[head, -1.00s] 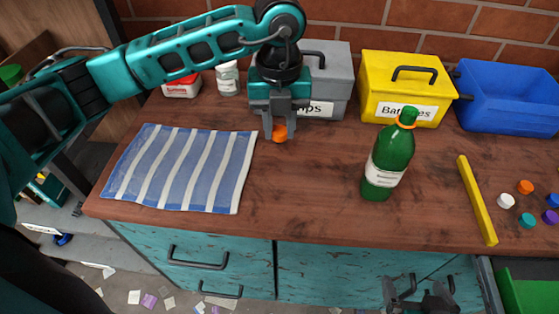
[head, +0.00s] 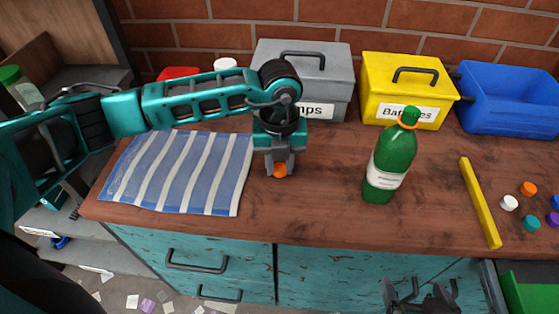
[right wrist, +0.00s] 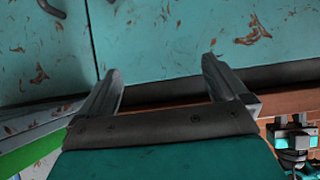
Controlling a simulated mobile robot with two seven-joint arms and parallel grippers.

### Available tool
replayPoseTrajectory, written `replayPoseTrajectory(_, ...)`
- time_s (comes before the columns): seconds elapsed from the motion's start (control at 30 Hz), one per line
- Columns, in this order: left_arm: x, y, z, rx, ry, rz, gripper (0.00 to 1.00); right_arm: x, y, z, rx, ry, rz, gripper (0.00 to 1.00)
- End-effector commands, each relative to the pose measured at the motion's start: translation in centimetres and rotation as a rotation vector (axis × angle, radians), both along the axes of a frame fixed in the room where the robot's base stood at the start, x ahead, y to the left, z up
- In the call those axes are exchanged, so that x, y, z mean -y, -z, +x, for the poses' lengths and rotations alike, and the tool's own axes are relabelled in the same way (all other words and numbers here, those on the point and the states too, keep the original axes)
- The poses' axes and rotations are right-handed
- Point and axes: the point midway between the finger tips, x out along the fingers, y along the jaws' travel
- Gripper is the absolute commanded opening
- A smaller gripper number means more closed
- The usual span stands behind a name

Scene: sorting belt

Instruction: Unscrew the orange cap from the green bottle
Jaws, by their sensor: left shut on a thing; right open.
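The green bottle (head: 392,158) with a white label stands on the wooden counter, right of centre in the head view. An orange ring (head: 408,121) circles its neck, and the top above the ring is green. My left gripper (head: 280,168) is shut on a small orange cap (head: 280,172), to the left of the bottle and apart from it. Whether the cap touches the counter is hard to tell. My right gripper (head: 420,288) is open and empty, low in front of the cabinet. Its spread fingers also show in the right wrist view (right wrist: 165,90).
A blue striped cloth (head: 180,172) lies left of my left gripper. Grey (head: 330,70), yellow (head: 375,105) and blue (head: 510,115) bins line the back. A yellow bar (head: 480,205) and several loose caps lie right of the bottle. Counter between cap and bottle is clear.

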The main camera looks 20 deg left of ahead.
Motion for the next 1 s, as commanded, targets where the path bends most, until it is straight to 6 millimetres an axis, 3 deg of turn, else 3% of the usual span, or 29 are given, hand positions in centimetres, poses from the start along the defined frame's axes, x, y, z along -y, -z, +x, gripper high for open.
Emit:
replayPoseTrajectory(0.1,0.0,0.5,0.0,0.0,0.0,0.0,0.0,0.0,0.4,0.0,-0.003,-0.001,0.0,1.0)
replayPoseTrajectory(0.13,0.0,0.3,0.0,0.0,0.0,0.0,0.33,-0.1,0.3,0.0,-0.004,-0.001,0.0,1.0)
replayPoseTrajectory(0.37,0.0,0.3,0.0,0.0,0.0,0.0,0.55,-0.1,0.3,0.0,-0.005,-0.002,0.0,1.0)
replayPoseTrajectory(0.73,0.0,-0.7,0.1,0.001,0.0,-0.001,0.55,-0.1,-0.1,0.1,0.0,-0.002,-0.001,1.0)
replayPoseTrajectory(1.0,0.0,-6.1,0.1,0.005,0.001,-0.001,0.55,0.2,-0.1,-0.1,-0.005,0.0,-0.008,1.0)
